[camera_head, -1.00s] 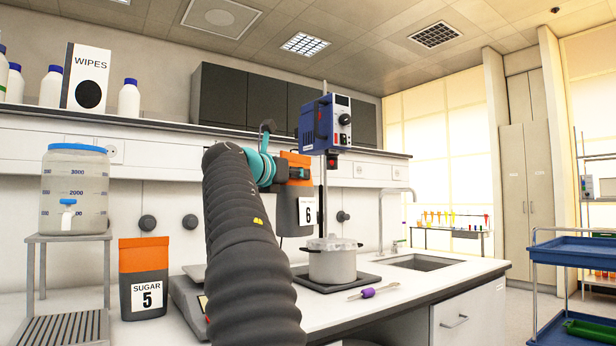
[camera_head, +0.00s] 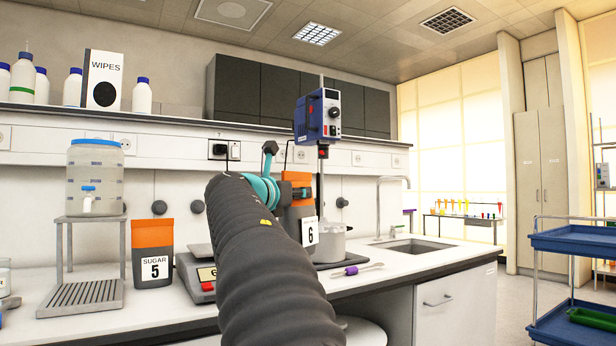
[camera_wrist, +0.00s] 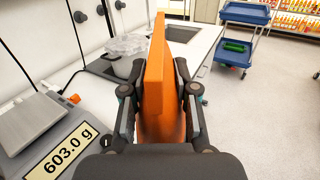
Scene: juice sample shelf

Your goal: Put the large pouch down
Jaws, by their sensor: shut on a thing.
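A grey pouch with an orange top and a label "6" (camera_head: 309,232) hangs upright in my gripper (camera_head: 288,192) above the counter (camera_head: 378,268), in front of the stirrer pot. In the wrist view my gripper (camera_wrist: 157,76) is shut on the pouch's orange part (camera_wrist: 158,105), one finger on each side. The pouch's base is hidden behind my arm in the head view, and I cannot tell whether it touches the counter. A similar pouch, "SUGAR 5" (camera_head: 154,253), stands on the counter at left.
A balance (camera_head: 200,278) stands left of my arm; its display (camera_wrist: 62,147) reads 603.0 g. A clear pot (camera_head: 332,243) under a blue stirrer (camera_head: 318,117) is close behind the pouch. A purple-handled tool (camera_head: 352,270) lies on the counter. The sink (camera_head: 414,247) is further right.

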